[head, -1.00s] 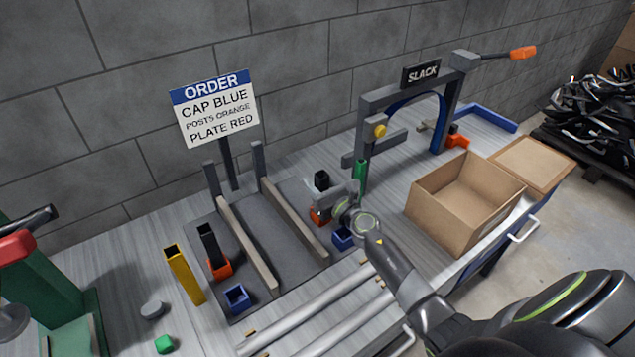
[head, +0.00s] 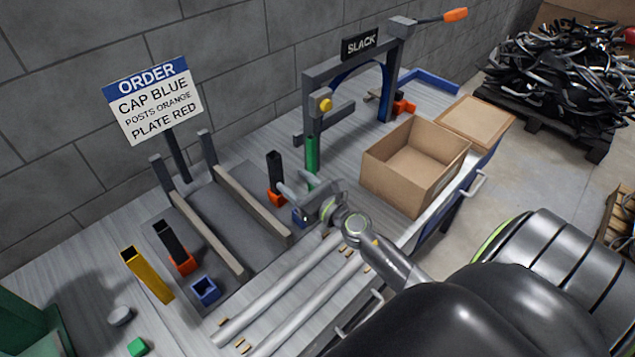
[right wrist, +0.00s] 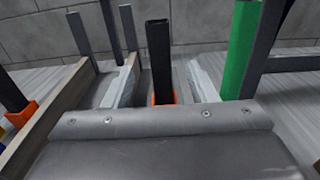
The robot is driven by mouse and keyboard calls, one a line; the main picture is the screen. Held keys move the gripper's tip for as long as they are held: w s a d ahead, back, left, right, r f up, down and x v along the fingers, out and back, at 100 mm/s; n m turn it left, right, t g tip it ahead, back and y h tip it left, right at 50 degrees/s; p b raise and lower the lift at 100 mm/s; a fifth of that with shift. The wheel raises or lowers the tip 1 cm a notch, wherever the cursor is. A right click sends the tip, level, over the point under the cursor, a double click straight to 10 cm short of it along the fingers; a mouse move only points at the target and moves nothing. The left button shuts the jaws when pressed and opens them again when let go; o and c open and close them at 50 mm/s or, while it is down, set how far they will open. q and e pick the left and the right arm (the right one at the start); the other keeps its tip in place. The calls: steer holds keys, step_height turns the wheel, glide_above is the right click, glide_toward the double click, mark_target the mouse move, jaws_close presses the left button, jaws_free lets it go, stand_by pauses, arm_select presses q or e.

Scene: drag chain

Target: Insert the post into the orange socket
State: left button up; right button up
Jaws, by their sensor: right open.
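A black post (head: 275,172) stands upright in an orange socket (head: 276,198) on the far side of the grey plate. The post (right wrist: 159,58) and the orange socket (right wrist: 165,98) also show in the right wrist view, beyond and between the fingers. My right gripper (head: 296,184) is open, its fingertips near the post but apart from it. The right wrist view shows the open fingers (right wrist: 162,87) on either side of the post. A second black post (head: 168,238) stands slightly tilted in another orange socket (head: 183,262) at left. My left gripper is out of view.
A green post (head: 312,153) stands just behind my right gripper, by the SLACK frame (head: 393,62). Blue sockets (head: 205,290) and a yellow post (head: 147,277) are near. Two rails (head: 245,205) cross the plate. An open carton (head: 388,178) is at right.

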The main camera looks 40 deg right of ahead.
steer(key=s+d+b, duration=0.1)
steer(key=s, duration=0.6)
steer(key=shift+s, duration=0.2)
steer(key=shift+s+f, duration=0.1)
